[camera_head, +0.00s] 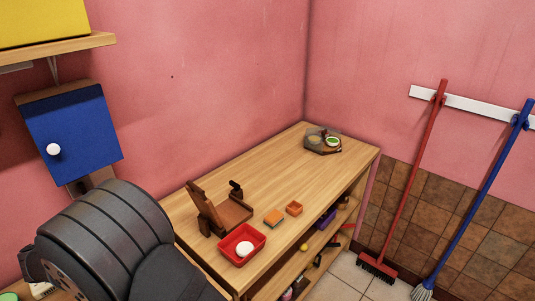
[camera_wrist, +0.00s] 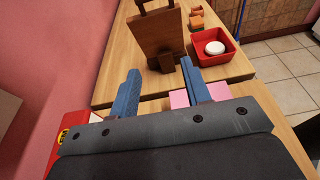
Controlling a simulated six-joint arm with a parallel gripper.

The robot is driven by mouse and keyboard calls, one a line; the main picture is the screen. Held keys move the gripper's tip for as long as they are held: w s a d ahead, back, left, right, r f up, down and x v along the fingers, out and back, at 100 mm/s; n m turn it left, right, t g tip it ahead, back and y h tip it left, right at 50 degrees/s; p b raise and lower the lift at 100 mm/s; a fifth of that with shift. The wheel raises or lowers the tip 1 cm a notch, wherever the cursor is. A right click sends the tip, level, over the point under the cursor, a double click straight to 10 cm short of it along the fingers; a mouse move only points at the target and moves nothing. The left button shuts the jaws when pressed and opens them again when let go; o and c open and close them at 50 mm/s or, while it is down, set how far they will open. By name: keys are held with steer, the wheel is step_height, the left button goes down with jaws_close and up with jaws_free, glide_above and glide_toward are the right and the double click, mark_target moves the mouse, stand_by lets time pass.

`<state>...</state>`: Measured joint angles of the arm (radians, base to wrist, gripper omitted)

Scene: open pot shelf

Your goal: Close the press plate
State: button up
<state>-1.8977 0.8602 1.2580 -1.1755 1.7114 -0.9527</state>
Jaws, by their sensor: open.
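The brown wooden press stands on the near part of the wooden table. In the head view its plate (camera_head: 203,207) is raised, tilted up at the left of the flat base (camera_head: 234,212), so the press is open. A dark lever-like part (camera_head: 236,187) rises at its back. In the wrist view the brown press (camera_wrist: 158,34) is ahead of my gripper (camera_wrist: 158,76), with a small brown block at its near side. My gripper is open, its two blue fingers apart with nothing held. The fingers look short of the press. The gripper is hidden in the head view.
A red tray (camera_head: 231,239) with a white round thing (camera_head: 244,249) stands close to the press. Two small orange things (camera_head: 273,218) lie beyond it. A grey tray (camera_head: 312,145) with bowls is at the far end. The table's middle is clear. A pink thing (camera_wrist: 180,98) lies below the fingers.

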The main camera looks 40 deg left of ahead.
steer(key=r, duration=0.2)
steer(key=d+r+g, duration=0.1)
steer(key=shift+w+r, duration=0.35)
jaws_close()
glide_toward(202, 203)
steer(key=w, duration=0.1)
steer(key=shift+w+a+r, duration=0.1)
steer(key=shift+w+r, duration=0.5)
steer(key=shift+w, duration=0.25)
steer(key=shift+w+a+r, duration=0.1)
steer(key=shift+w+r, duration=0.5)
steer(key=shift+w, duration=0.3)
steer(key=shift+w, duration=0.1)
